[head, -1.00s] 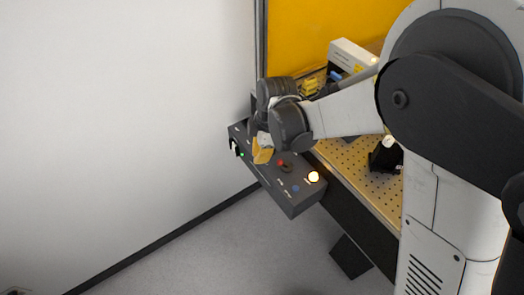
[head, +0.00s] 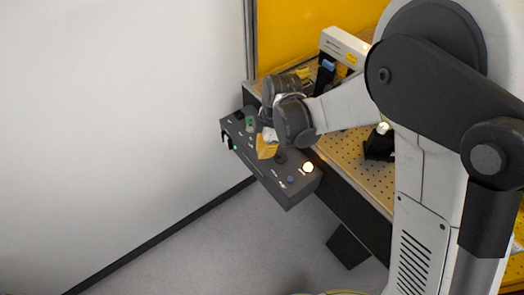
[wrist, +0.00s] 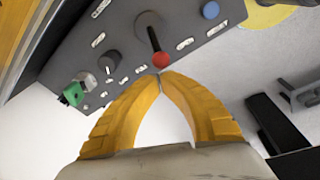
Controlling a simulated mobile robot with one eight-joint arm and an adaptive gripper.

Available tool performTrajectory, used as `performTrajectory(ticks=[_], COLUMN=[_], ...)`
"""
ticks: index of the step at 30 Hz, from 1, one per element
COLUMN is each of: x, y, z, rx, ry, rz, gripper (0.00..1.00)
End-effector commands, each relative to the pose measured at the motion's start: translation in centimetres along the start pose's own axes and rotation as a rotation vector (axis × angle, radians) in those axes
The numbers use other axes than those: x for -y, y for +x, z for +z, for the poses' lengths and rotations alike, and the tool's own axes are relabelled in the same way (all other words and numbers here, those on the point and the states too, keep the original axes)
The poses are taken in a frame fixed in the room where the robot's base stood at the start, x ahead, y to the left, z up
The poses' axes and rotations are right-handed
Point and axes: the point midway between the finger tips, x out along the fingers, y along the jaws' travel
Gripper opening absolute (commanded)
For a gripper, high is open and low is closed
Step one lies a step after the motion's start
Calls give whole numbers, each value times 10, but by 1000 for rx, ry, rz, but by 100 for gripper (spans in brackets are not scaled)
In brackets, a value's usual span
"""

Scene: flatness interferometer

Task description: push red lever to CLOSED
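The red lever (wrist: 160,60) has a dark stem and a red ball end, and it stands on the grey control panel (wrist: 62,50). In the wrist view the ball is just beyond my fingertips, touching or nearly so; I cannot tell which. My gripper (wrist: 160,75) has two yellow fingers whose tips meet, with nothing between them. In the head view my gripper (head: 266,150) is over the middle of the panel (head: 292,197) and hides the red ball.
A blue button (wrist: 210,10), a black dial (wrist: 113,59) and a green control (wrist: 73,93) are near the lever. A lit lamp (head: 308,167) is at the panel's right end. A perforated table (head: 350,160) lies beside the panel, with a white wall (head: 110,110) opposite.

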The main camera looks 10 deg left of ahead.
Motion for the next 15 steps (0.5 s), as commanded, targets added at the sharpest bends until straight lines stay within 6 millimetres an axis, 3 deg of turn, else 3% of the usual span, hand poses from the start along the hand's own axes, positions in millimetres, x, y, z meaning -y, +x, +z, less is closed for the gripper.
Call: performTrajectory(ticks=[15], x=[-2], y=[-5], z=[4], rx=[0], ry=[1], rz=[-1], gripper=[0])
